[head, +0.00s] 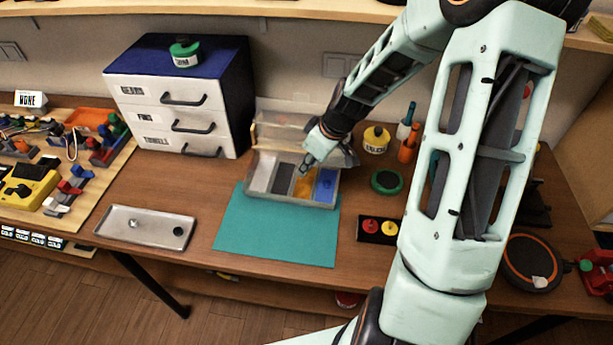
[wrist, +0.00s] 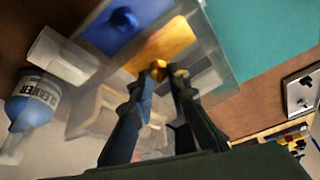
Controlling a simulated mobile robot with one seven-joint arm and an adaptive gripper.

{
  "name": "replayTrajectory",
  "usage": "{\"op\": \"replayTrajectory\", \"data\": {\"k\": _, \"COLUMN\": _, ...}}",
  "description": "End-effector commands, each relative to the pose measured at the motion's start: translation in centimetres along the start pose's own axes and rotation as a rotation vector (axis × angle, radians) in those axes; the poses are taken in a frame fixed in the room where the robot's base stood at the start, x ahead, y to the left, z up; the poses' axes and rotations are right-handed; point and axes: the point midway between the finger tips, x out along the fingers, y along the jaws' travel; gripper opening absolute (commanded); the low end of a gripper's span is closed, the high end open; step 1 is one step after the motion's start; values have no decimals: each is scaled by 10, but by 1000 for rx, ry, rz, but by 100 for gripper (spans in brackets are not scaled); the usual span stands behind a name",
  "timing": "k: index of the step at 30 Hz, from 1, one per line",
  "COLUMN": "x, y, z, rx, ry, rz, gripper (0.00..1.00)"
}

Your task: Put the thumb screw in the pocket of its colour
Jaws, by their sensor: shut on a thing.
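A yellow thumb screw (wrist: 157,70) sits between the fingertips of my gripper (wrist: 165,74), which is shut on it. In the wrist view the screw is over or just inside the yellow pocket (wrist: 172,46) of a clear-walled box; I cannot tell whether it touches the floor. The blue pocket (wrist: 98,38) beside it holds a blue thumb screw (wrist: 123,19). In the head view my gripper (head: 304,168) is low over the box, partly hiding the yellow pocket (head: 304,190). The blue pocket (head: 325,186) is to its right, a dark pocket (head: 281,180) to its left.
The box's clear lid (head: 283,118) stands open behind. A teal mat (head: 275,238) lies in front. A metal tray (head: 150,222) with small parts lies left, a drawer unit (head: 175,110) behind it. A yellow-capped bottle (head: 376,140) and green disc (head: 386,181) stand right.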

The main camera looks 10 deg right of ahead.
Motion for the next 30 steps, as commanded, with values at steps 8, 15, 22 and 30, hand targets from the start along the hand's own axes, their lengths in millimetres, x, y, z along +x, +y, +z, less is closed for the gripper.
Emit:
{"op": "replayTrajectory", "data": {"k": 8, "x": 27, "y": -1, "z": 12, "rx": 1, "ry": 0, "rz": -1, "gripper": 0}}
{"op": "replayTrajectory", "data": {"k": 15, "x": 29, "y": -1, "z": 13, "rx": 1, "ry": 0, "rz": -1, "gripper": 0}}
{"op": "replayTrajectory", "data": {"k": 22, "x": 28, "y": -1, "z": 12, "rx": 1, "ry": 0, "rz": -1, "gripper": 33}}
{"op": "replayTrajectory", "data": {"k": 30, "x": 27, "y": -1, "z": 12, "rx": 0, "ry": 0, "rz": -1, "gripper": 33}}
